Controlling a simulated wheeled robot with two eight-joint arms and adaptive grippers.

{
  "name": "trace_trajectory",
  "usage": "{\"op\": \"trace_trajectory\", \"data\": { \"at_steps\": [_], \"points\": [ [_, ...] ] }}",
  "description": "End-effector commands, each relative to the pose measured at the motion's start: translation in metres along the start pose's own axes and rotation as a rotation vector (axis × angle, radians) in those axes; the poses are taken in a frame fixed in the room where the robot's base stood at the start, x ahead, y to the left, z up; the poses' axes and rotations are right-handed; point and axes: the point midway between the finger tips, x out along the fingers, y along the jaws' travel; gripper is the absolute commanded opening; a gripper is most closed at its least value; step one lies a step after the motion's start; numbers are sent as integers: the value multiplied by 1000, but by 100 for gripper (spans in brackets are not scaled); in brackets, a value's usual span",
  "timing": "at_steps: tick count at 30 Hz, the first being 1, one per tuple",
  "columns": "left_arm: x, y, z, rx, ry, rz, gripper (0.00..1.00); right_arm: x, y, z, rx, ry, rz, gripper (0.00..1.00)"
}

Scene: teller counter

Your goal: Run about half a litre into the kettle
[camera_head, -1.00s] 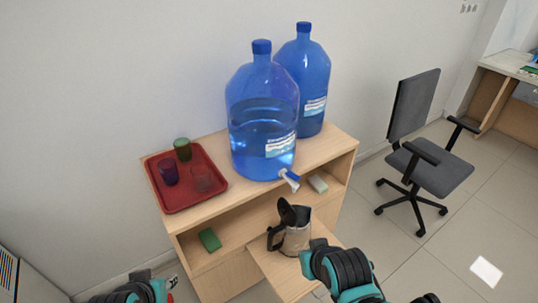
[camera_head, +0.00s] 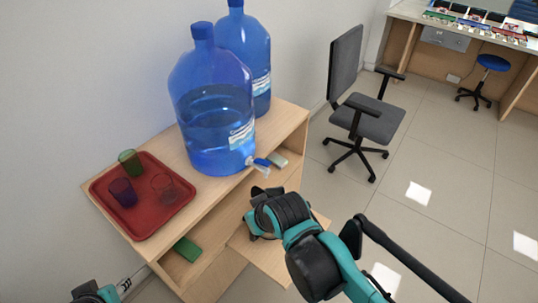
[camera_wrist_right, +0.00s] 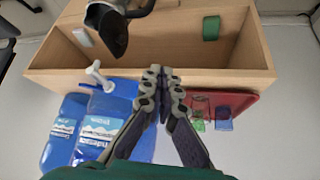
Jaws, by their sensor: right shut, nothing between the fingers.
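The front blue water bottle (camera_head: 215,125) stands on the wooden cabinet, partly filled. Its tap (camera_head: 262,165), with a blue handle and pale spout, points out over the cabinet's front edge. The tap also shows in the right wrist view (camera_wrist_right: 98,76). My right arm hides most of the kettle in the head view. In the right wrist view the kettle's dark raised lid (camera_wrist_right: 108,30) and black handle (camera_wrist_right: 138,8) show at the top. My right gripper (camera_wrist_right: 161,74) is shut and empty, to the right of the tap there and apart from it. My left gripper is out of view.
A second blue bottle (camera_head: 250,55) stands behind. A red tray (camera_head: 107,197) with several cups sits at the cabinet's left. A green block (camera_head: 187,249) lies on the shelf; a pale block (camera_head: 279,160) is near the tap. A chair (camera_head: 370,120) stands to the right on open floor.

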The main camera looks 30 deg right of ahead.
Motion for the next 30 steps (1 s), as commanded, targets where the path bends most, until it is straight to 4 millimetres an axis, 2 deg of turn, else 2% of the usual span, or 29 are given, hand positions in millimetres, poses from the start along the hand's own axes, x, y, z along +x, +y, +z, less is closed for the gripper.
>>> {"op": "trace_trajectory", "data": {
  "at_steps": [1, 6, 9, 13, 15, 19, 23, 30],
  "points": [
    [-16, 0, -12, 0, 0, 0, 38, -12, 8, -21, -8, -15, -1, 0],
    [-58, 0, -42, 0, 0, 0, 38, -31, 49, -86, -86, -74, -44, 0],
    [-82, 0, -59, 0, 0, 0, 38, -34, 81, -120, -141, -92, -86, 0],
    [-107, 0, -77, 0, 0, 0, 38, -33, 122, -150, -211, -89, -141, 0],
    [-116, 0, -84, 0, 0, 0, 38, -30, 141, -160, -243, -80, -165, 0],
    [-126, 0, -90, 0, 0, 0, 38, -26, 164, -168, -286, -64, -195, 0],
    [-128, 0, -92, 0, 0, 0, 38, -23, 173, -169, -305, -55, -207, 0],
    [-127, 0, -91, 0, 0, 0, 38, -21, 173, -168, -308, -55, -208, 0]
  ]
}}
